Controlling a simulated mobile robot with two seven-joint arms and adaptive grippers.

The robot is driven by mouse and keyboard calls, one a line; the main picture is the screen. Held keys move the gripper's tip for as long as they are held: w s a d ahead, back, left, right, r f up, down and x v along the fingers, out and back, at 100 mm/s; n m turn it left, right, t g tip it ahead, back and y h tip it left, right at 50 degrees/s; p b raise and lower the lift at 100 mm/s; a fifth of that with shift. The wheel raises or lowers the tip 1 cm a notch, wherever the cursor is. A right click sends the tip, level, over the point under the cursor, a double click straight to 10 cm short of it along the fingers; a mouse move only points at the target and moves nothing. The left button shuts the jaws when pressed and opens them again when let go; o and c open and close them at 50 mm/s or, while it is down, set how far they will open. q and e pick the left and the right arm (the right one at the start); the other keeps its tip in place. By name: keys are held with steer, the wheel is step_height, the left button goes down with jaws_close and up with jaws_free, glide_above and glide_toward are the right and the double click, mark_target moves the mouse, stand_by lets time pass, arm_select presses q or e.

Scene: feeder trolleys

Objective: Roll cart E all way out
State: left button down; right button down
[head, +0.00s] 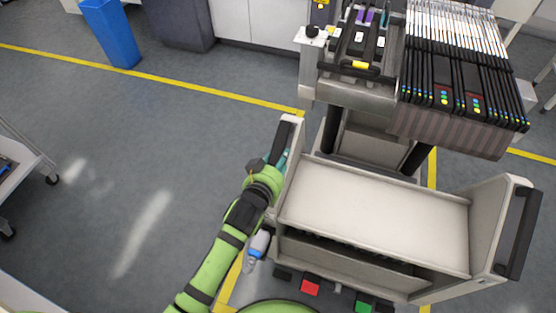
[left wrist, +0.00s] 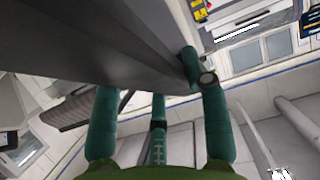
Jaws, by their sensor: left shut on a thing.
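A pale grey cart (head: 375,210) stands in front of me, with a flat top and a black handle at each end. No letter is readable on it, so I cannot confirm that it is cart E. My left gripper (head: 277,160) is at the left handle (head: 285,132), shut on it. In the left wrist view the teal fingers (left wrist: 160,105) sit around a dark grey bar (left wrist: 100,40); part of the grasp is hidden behind it. The right handle (head: 518,235) is free. My right gripper is not in view.
Feeders with several black cassettes (head: 460,75) stand above the far side of the cart. Red (head: 310,287) and green (head: 363,303) pads show at its near bottom edge. A yellow floor line (head: 150,73) crosses behind. The floor to the left is clear up to another trolley (head: 25,150).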

arm_select(q)
steer(key=shift+s+a+f+p, duration=0.15)
steer(key=shift+s+f+p, duration=0.25)
steer(key=shift+s, duration=0.2)
steer(key=shift+s+a, duration=0.1)
steer(key=shift+s, duration=0.1)
steer(key=shift+s+a+r, duration=0.15)
steer(key=shift+s+r, duration=0.05)
steer(key=shift+s, duration=0.2)
steer(key=c, duration=0.6)
jaws_free()
steer(key=shift+c, duration=0.2)
steer(key=shift+s+r, duration=0.1)
steer(key=shift+r, duration=0.05)
steer(key=v, duration=1.2)
steer(key=shift+r, duration=0.15)
